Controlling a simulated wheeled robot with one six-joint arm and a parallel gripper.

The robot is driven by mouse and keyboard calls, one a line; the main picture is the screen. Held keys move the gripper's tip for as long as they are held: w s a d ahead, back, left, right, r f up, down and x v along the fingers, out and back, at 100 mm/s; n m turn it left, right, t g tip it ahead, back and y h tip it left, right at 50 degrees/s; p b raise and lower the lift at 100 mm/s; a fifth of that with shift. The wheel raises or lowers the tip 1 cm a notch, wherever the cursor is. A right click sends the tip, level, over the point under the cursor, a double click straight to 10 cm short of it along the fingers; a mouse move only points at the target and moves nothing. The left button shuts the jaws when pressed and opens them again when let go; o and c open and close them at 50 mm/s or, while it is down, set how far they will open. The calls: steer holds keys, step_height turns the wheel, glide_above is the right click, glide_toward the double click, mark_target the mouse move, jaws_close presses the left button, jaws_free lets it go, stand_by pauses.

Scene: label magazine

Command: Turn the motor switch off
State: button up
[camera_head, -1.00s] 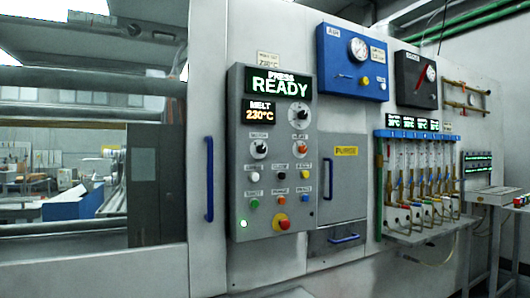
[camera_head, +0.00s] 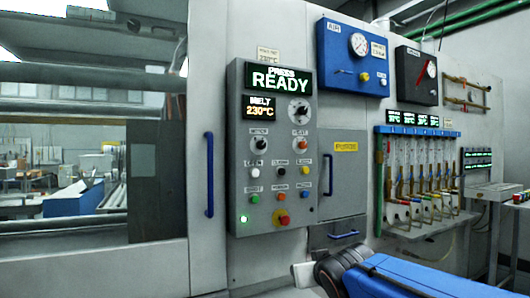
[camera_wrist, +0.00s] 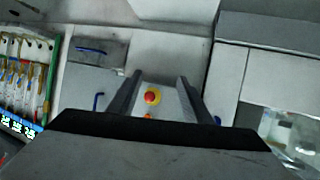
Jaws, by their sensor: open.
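The motor switch (camera_head: 260,145) is a black rotary knob on a pale disc, on the left of the grey control panel (camera_head: 240,200), with a small label above it. Which way its pointer is turned is too small to tell. In the wrist view, my gripper (camera_wrist: 160,76) is open and empty, and its two dark fingers point toward the lower end of the panel. The red button shows between the fingers. The motor switch is hidden in that view behind my gripper body. In the head view my arm reaches in from the lower right, below the panel.
A red button on a yellow base (camera_head: 282,218) sits low on the panel, with several coloured buttons above it. A blue door handle (camera_head: 209,175) stands out left of the panel; another blue handle (camera_head: 343,235) is lower right.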

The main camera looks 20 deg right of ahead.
steer(key=w+d+r+n+t, duration=0.1)
steer(key=w+d+r+t, duration=0.2)
steer(key=r, duration=0.5)
steer(key=w+d+r+t, duration=0.1)
steer(key=w+r+t, duration=0.2)
steer(key=w+r, duration=0.3)
steer(key=n+t+y, duration=0.4)
steer(key=n+y, duration=0.1)
steer(key=y, duration=0.2)
glide_toward(263, 146)
steer(key=x, duration=0.8)
steer(key=shift+w+r, duration=0.1)
steer(key=shift+w, duration=0.05)
steer(key=c, duration=1.1)
steer(key=shift+o, duration=0.2)
